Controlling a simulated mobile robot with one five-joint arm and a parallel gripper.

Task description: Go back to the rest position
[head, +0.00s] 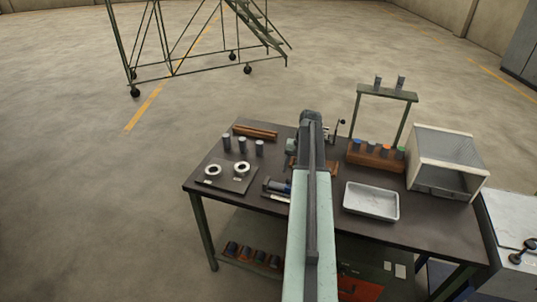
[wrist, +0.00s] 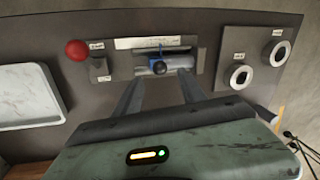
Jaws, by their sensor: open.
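My gripper (wrist: 160,80) shows in the wrist view with its two fingers apart and nothing between them. The fingers point toward a small clamp fixture with a grey cylinder and a blue part (wrist: 158,66); I cannot tell how far above it they are. In the head view my arm reaches out over the dark workbench (head: 385,228), and it hides the fingers. The fixture (head: 275,187) shows there just left of my arm.
A white tray (head: 371,215) and an open-fronted box furnace (head: 447,150) stand right of my arm. A wooden block with coloured plugs (head: 376,158) sits behind the tray. Two rings (head: 213,170) and several grey cylinders (head: 242,144) are at left. Floor left of the bench is clear.

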